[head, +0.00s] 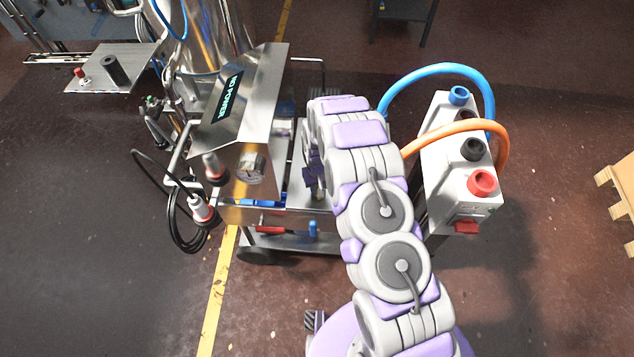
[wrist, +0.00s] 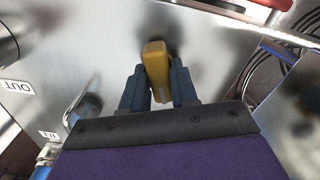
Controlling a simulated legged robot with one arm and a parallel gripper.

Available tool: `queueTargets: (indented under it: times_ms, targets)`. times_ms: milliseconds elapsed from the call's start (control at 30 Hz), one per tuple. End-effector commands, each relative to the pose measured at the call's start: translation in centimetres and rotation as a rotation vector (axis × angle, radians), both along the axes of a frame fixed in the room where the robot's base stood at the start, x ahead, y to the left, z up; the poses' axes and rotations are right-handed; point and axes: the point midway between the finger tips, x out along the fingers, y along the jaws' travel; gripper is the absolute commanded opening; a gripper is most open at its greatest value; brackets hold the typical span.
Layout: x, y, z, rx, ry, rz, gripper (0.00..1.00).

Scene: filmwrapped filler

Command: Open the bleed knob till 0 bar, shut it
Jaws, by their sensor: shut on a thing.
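In the wrist view, a yellow knob (wrist: 155,62), which I take to be the bleed knob, stands out from a shiny metal panel (wrist: 100,45). My gripper (wrist: 158,80) has its two dark fingers on either side of the knob and is shut on it. In the head view my arm reaches to the steel machine, and the knob is hidden there. A round pressure gauge (head: 251,167) sits on the machine's front, but its reading is too small to tell. A dark display (head: 229,97) above it reads "NO POWER".
A grey box (head: 455,165) with blue, black and red fittings and blue and orange hoses stands right of my arm. A black cable (head: 172,235) hangs left. In the wrist view, a metal fitting (wrist: 82,108) and an "OUT" label (wrist: 15,86) lie left of my gripper.

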Motion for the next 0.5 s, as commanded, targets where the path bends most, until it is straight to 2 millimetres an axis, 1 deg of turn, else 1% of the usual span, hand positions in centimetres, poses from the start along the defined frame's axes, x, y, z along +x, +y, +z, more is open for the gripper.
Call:
queueTargets:
  times_ms: [33, 500]
  targets:
    - [-0.45, -0.17, 0.21, -0.005, 0.013, -0.043, 0.00]
    - [-0.32, 0.00, 0.01, -0.007, 0.008, -0.490, 0.00]
